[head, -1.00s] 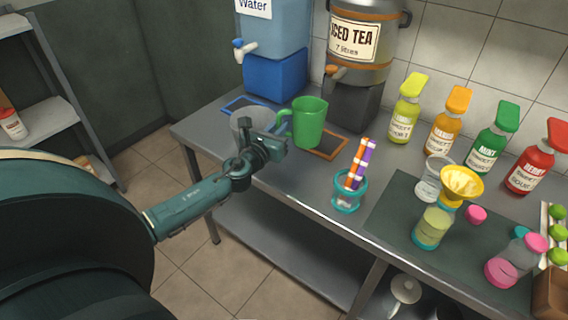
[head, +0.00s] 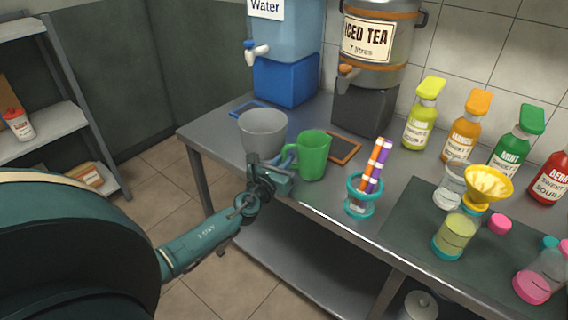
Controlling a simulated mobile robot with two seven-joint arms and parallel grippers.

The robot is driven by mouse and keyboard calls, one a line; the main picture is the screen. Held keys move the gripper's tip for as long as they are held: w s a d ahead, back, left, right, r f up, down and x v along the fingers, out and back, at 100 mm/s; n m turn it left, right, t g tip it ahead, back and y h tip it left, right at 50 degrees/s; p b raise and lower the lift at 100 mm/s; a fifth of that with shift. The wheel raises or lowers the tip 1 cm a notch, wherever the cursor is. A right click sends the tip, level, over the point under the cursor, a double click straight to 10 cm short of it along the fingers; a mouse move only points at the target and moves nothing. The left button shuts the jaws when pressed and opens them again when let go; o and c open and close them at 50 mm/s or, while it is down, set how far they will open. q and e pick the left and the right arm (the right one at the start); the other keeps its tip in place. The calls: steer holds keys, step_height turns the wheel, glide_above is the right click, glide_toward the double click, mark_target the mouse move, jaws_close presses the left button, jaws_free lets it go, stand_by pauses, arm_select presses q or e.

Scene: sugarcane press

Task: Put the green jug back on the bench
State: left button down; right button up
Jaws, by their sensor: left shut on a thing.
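The green jug (head: 314,156) is upright at the front part of the steel bench (head: 325,205), left of the teal straw holder. My left gripper (head: 284,167) is shut on the jug's handle, on the jug's left side. The jug's base is low over the bench top; I cannot tell for sure whether it touches. My right gripper is not in view.
A grey bucket (head: 262,133) stands close behind and left of the jug. A brown-framed slate (head: 344,148) lies behind it. The teal holder with straws (head: 362,195) stands to the right. The water dispenser (head: 287,80) and iced tea urn (head: 376,75) are at the back.

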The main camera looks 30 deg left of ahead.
arm_select(q)
steer(key=shift+f, duration=0.15)
steer(key=c, duration=1.4)
jaws_free()
steer(key=shift+c, duration=0.2)
